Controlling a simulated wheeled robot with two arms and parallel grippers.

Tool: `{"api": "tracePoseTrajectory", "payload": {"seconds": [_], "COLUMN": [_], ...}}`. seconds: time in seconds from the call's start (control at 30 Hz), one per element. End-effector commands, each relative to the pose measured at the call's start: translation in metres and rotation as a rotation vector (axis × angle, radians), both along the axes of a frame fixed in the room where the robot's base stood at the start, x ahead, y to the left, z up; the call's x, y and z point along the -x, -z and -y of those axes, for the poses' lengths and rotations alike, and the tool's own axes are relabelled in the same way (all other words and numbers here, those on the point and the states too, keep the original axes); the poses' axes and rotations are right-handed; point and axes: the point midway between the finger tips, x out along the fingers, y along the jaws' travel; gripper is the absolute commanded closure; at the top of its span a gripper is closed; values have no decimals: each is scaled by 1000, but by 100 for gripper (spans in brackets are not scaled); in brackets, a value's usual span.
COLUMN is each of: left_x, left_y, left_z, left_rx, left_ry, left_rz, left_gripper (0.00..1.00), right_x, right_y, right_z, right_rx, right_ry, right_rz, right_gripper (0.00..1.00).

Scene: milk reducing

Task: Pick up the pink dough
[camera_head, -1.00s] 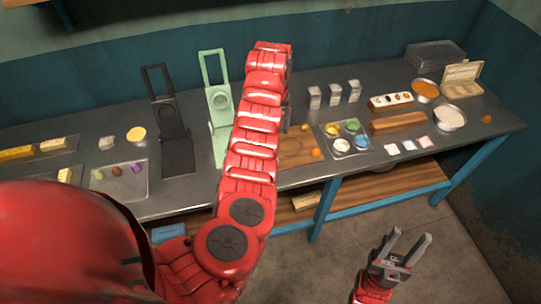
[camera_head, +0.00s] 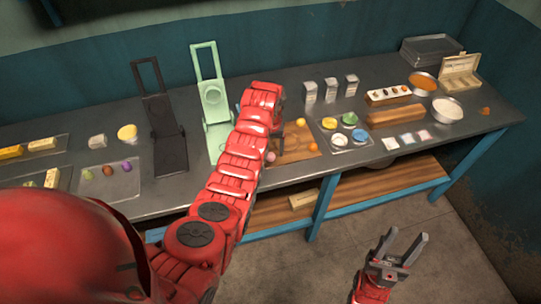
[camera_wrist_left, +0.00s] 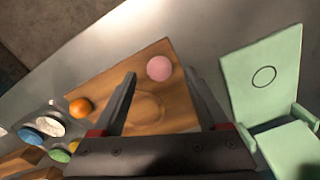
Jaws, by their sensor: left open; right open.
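The pink dough (camera_wrist_left: 159,68) is a small ball on a wooden board (camera_wrist_left: 180,107). In the head view the dough (camera_head: 271,157) shows just right of my left arm, near the left part of the board (camera_head: 297,143). My left gripper (camera_wrist_left: 159,76) is open and points down at the board. In the wrist view the ball appears between its fingertips, with none of it gripped; the height gap is hard to judge. The head view mostly hides this gripper behind its own arm. My right gripper (camera_head: 407,236) is open and empty, in front of the table.
A tray of coloured bowls (camera_head: 338,141) is to the right.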

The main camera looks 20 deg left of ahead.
Motion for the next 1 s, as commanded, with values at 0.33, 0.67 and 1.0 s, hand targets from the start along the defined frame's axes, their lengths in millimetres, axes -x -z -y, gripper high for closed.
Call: {"api": "tracePoseTrajectory", "payload": {"seconds": [0.33, 0.67, 1.0], "left_x": [0, 0, 0], "left_y": [23, 23, 23], "left_z": [0, 1, 1], "left_rx": [1, 1, 1], "left_ry": [0, 1, 1], "left_rz": [2, 1, 1], "left_gripper": [24, 52, 100], "right_x": [0, 0, 0], "right_y": [-15, -14, -14], "right_z": [0, 0, 0], "right_rx": [0, 0, 0], "right_ry": [0, 0, 0], "right_rz": [0, 0, 0], "right_gripper": [50, 50, 50]}}
